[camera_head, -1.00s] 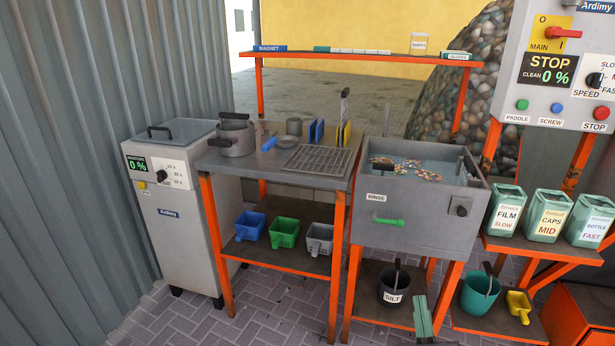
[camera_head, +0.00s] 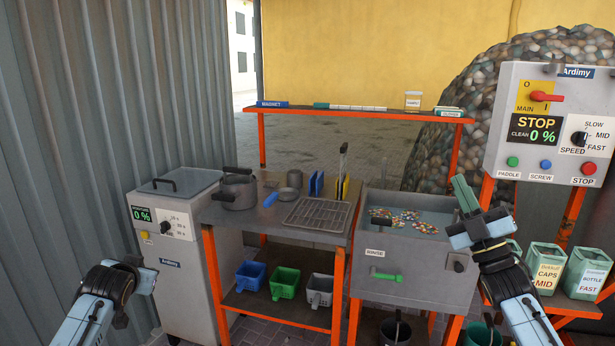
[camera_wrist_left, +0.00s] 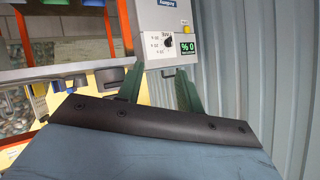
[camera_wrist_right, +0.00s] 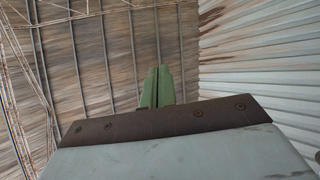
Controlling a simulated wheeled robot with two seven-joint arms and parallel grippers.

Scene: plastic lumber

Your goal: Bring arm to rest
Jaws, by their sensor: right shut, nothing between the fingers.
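My right gripper (camera_head: 463,190) is raised in front of the right end of the rinse basin, with its green fingers pointing up. In the right wrist view its two fingers (camera_wrist_right: 158,85) are together with nothing between them. My left arm (camera_head: 105,290) comes in at the lower left of the head view, in front of the grey Ardimy machine; its fingers do not show clearly there. In the left wrist view the left gripper's green fingers (camera_wrist_left: 158,75) stand apart with nothing visibly held between them.
The grey Ardimy machine (camera_head: 190,250) stands left of a workbench (camera_head: 255,217) with a pot (camera_head: 237,190) and rack (camera_head: 317,214). The rinse basin (camera_head: 405,272) holds coloured flakes. A control panel (camera_head: 515,115) and labelled bins (camera_head: 585,270) are at right. Corrugated wall (camera_head: 90,120) bounds the left.

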